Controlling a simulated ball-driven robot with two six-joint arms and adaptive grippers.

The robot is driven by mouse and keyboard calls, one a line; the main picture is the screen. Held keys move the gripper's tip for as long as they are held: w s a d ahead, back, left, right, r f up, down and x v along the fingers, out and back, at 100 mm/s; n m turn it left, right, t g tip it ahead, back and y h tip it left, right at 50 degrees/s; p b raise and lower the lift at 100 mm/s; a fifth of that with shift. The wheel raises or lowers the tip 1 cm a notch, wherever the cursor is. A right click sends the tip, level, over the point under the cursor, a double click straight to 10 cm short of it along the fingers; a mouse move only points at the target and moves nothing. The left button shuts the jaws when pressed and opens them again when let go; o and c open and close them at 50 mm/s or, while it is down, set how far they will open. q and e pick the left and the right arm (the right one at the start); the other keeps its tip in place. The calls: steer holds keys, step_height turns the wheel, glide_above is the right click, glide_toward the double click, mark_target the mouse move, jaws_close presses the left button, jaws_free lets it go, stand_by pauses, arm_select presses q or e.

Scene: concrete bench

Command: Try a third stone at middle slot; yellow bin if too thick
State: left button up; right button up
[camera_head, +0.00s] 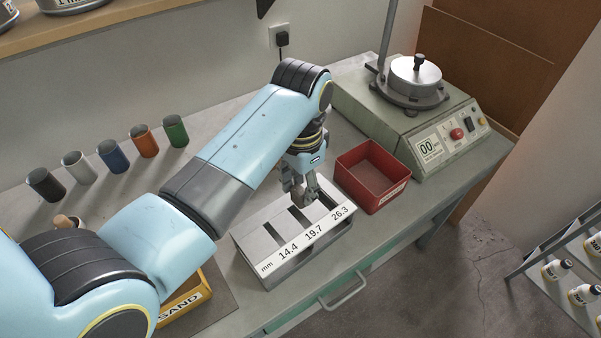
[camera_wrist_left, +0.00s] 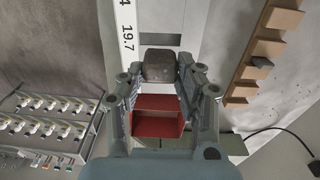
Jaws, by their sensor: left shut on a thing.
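My left gripper (camera_head: 304,192) is shut on a grey-brown stone (camera_wrist_left: 160,65), roughly block-shaped, held between the fingertips. In the head view the gripper points down over the back part of the slotted gauge (camera_head: 285,272), a pale metal box marked 14.4, 19.7 and 26.3 mm. The stone is near the middle and right slots; I cannot tell whether it touches the plate. The 19.7 marking also shows beside the stone in the left wrist view. The yellow bin (camera_head: 196,300), labelled SAND, is partly hidden behind my left arm. My right gripper is out of view.
A red bin (camera_head: 352,185) stands just right of the gauge. A green machine (camera_head: 373,115) with a metal pot is behind it. Several coloured cups (camera_head: 112,157) line the back of the bench. A bottle rack (camera_head: 560,290) stands at the right, off the bench.

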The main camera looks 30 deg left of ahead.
mark_target(301, 203)
arm_select(q)
steer(key=shift+f, duration=2.05)
steer(key=shift+f, duration=0.2)
steer(key=shift+f, duration=0.5)
stand_by(0.5)
steer(key=shift+r, duration=3.5)
